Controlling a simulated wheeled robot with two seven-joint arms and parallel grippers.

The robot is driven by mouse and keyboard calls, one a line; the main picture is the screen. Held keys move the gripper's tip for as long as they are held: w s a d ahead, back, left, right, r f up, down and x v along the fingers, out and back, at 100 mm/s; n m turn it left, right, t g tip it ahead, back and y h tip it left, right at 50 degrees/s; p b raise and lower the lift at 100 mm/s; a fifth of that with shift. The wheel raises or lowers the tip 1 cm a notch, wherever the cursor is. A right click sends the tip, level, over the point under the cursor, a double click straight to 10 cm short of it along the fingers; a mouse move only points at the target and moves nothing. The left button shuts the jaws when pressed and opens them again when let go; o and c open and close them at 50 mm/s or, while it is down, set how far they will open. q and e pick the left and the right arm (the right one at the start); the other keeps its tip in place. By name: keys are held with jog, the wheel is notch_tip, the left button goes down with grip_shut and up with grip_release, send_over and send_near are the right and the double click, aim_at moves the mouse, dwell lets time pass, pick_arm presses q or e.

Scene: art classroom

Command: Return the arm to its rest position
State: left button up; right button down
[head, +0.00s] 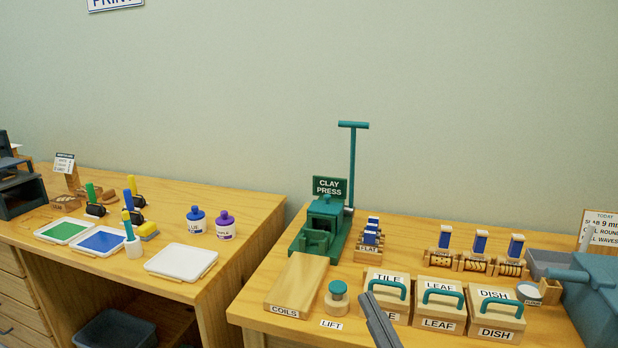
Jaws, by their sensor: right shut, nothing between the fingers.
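My right gripper (378,316) shows as a dark grey shape at the bottom edge of the head view, in front of the right-hand table. It is shut with nothing in it. It overlaps the lower part of the tile block (372,279) in the picture; I cannot tell how far apart they are. Most of my right arm is out of the frame. My left gripper is not in view.
The right table (262,320) bears a green clay press (322,218) with a tall lever, a coils board (298,280), a leaf block (438,315) and a dish block (496,320). The left table (255,200) bears ink trays and bottles. A gap separates the tables at the front.

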jog(key=s+d+f+m+g+h+b, duration=0.1)
jog(key=s+d+f+g+h, duration=0.1)
jog(key=f, duration=0.7)
jog(key=s+d+f+m+g+h, duration=0.1)
jog(key=d+f+m+g+h, duration=0.15)
jog(key=f, duration=0.55)
jog(key=s+d+f+m+g+h+b, duration=0.1)
jog(key=s+d+f+g+h, duration=0.15)
jog(key=f, duration=0.65)
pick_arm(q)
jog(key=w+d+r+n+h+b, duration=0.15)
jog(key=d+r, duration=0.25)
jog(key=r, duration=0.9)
pick_arm(e)
jog(key=s+d+f+g, duration=0.1)
jog(key=s+f+g, duration=0.9)
jog(key=s+f, duration=1.05)
pick_arm(q)
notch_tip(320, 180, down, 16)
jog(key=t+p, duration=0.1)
jog(key=p, duration=1.2)
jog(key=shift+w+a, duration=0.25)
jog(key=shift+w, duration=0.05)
pick_arm(e)
notch_tip(320, 180, down, 16)
jog(key=t, duration=0.1)
jog(key=shift+s+d+h, duration=0.25)
jog(key=shift+s+h, duration=0.1)
jog(key=shift+h, duration=0.05)
